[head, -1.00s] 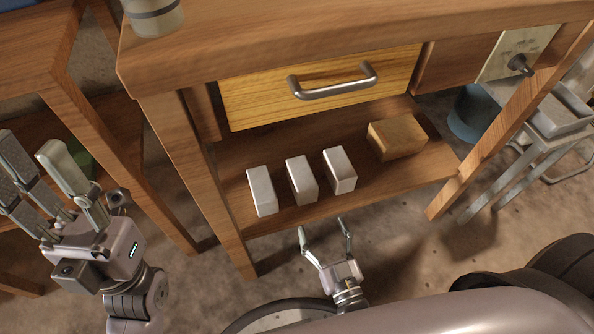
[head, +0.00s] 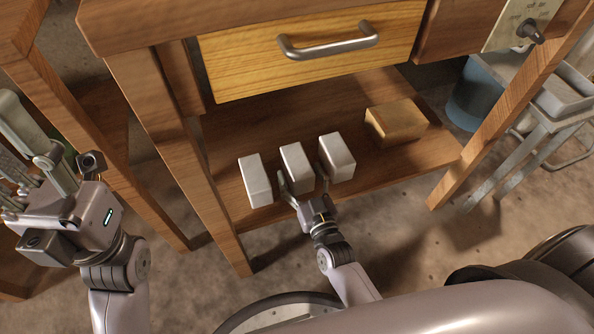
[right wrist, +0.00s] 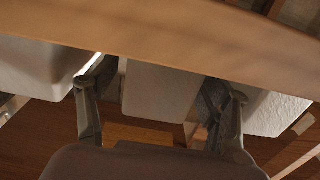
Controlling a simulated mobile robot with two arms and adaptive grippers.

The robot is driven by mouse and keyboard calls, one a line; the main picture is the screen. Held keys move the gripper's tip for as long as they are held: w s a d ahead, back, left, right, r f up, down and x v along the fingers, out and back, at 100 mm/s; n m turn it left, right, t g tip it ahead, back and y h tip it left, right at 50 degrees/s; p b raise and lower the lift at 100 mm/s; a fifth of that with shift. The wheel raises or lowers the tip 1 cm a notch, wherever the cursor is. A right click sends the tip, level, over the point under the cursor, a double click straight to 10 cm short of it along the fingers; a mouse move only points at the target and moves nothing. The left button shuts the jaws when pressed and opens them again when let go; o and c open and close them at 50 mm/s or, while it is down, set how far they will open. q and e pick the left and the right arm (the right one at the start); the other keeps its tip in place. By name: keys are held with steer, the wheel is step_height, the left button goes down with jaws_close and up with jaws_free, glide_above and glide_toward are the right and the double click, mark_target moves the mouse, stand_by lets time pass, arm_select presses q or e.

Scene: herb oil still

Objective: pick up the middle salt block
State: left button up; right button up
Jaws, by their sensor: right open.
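Three white salt blocks stand in a row on the low wooden shelf (head: 395,168): the left one (head: 255,180), the middle one (head: 297,162) and the right one (head: 337,155). My right gripper (head: 304,181) is open at the front of the middle block, with its fingers near that block's two sides. Contact cannot be told. My left gripper (head: 22,150) is open and empty at the far left, partly cut off.
A wooden block (head: 396,122) lies right of the salt blocks on the shelf. A yellow drawer (head: 240,65) with a metal handle (head: 328,46) is above. Table legs (head: 180,150) flank the shelf. A blue container (head: 475,98) stands behind the right leg.

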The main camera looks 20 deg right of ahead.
mark_target(297, 166)
steer(key=w, duration=0.2)
steer(key=w+b, duration=0.1)
steer(key=shift+w+f, duration=0.15)
steer(key=shift+f, duration=0.1)
jaws_close()
stand_by(0.8)
steer(key=shift+r, duration=0.25)
